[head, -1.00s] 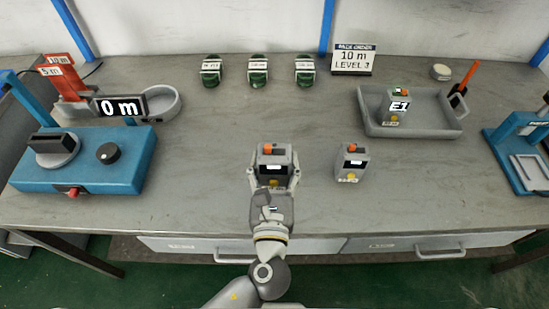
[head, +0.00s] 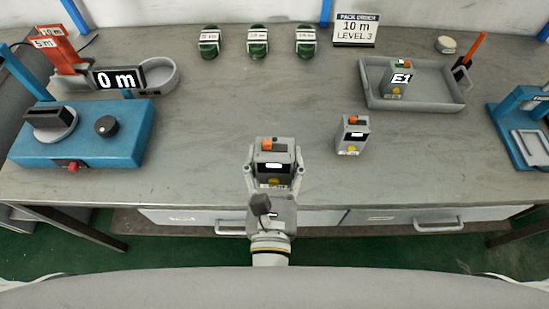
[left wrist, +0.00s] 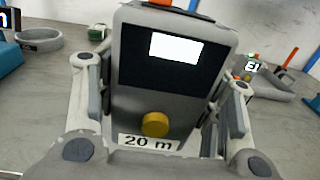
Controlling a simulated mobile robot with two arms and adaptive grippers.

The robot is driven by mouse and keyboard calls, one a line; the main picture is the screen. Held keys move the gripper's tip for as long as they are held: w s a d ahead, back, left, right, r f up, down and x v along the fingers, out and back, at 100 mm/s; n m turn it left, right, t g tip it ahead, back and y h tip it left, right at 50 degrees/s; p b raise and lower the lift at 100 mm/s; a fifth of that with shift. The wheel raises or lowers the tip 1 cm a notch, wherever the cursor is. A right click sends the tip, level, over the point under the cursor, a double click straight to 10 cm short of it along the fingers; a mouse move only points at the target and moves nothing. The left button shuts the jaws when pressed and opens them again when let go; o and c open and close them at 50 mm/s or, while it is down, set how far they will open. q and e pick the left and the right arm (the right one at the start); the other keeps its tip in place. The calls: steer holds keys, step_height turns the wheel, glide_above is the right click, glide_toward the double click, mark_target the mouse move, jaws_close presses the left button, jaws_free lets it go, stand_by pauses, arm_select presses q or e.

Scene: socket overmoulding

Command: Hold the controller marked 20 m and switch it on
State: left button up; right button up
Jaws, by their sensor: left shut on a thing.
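The controller marked 20 m (head: 274,158) is a grey box with an orange part on top, near the front middle of the bench in the head view. My left gripper (head: 273,174) is shut on it, with a finger on each side. In the left wrist view the controller (left wrist: 165,95) fills the middle, between the fingers of my left gripper (left wrist: 160,110). Its dark panel holds a blank white screen (left wrist: 175,47). A yellow round button (left wrist: 155,124) sits above the 20 m label (left wrist: 150,142). My right gripper is not in view.
A similar controller (head: 353,133) stands to the right. Another controller showing E1 (head: 397,84) is in the grey tray (head: 430,102). A blue machine (head: 85,145) with a 0 m display (head: 118,79) is at left. Green coils (head: 258,42) lie at the back.

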arm_select(q)
steer(key=shift+w+r, duration=0.15)
steer(key=shift+w, duration=0.2)
steer(key=w+p, duration=0.5)
steer(key=w, duration=0.8)
steer(key=shift+w, duration=0.2)
stand_by(1.4)
steer(key=shift+f, duration=0.2)
steer(key=shift+f+b, duration=4.6)
steer(key=shift+f, duration=1.6)
steer(key=shift+f, duration=0.2)
